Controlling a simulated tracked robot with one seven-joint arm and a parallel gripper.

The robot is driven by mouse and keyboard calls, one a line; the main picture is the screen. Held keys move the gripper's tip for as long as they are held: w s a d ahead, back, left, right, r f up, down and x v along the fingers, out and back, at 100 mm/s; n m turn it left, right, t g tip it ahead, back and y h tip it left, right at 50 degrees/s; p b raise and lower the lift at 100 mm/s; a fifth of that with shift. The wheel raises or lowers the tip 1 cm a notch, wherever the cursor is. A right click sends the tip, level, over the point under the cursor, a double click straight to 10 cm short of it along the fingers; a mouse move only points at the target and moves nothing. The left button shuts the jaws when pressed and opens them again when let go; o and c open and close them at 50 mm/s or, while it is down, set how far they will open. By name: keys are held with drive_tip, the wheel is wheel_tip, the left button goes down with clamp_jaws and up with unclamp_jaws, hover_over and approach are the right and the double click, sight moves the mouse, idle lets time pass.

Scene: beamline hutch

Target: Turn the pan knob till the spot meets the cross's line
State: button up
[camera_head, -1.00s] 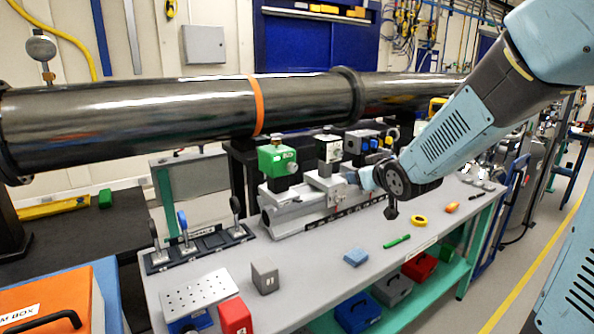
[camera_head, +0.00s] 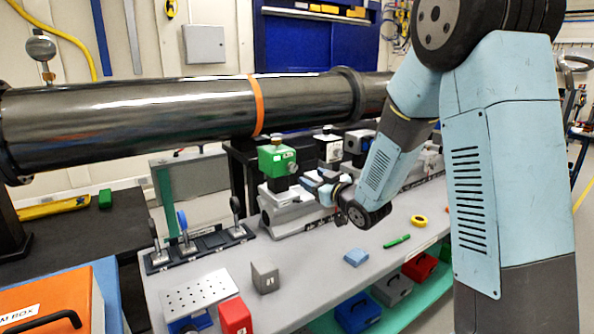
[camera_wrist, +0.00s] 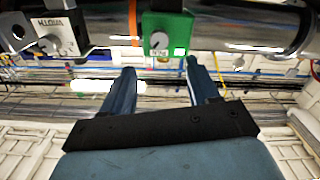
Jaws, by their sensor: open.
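A green box (camera_head: 277,158) stands on the rail under the pipe. In the wrist view the green box (camera_wrist: 178,22) shows a round pale knob (camera_wrist: 158,40) with a dark mark, and a small label too unclear to read. In the head view my gripper (camera_head: 318,181) is close to the box's lower right. I cannot make out a spot or a cross in either view.
A white-and-black unit (camera_head: 329,148) stands right of the green box; a unit with a knob and lettering (camera_wrist: 56,36) is left in the wrist view. The dark pipe (camera_head: 180,110) runs above. Blue block (camera_head: 356,257), green pen (camera_head: 397,241) and yellow ring (camera_head: 419,220) lie on the bench.

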sight(294, 167)
drive_tip(key=x, duration=0.9)
drive_tip(key=shift+w+a, duration=0.15)
drive_tip(key=shift+w, duration=0.1)
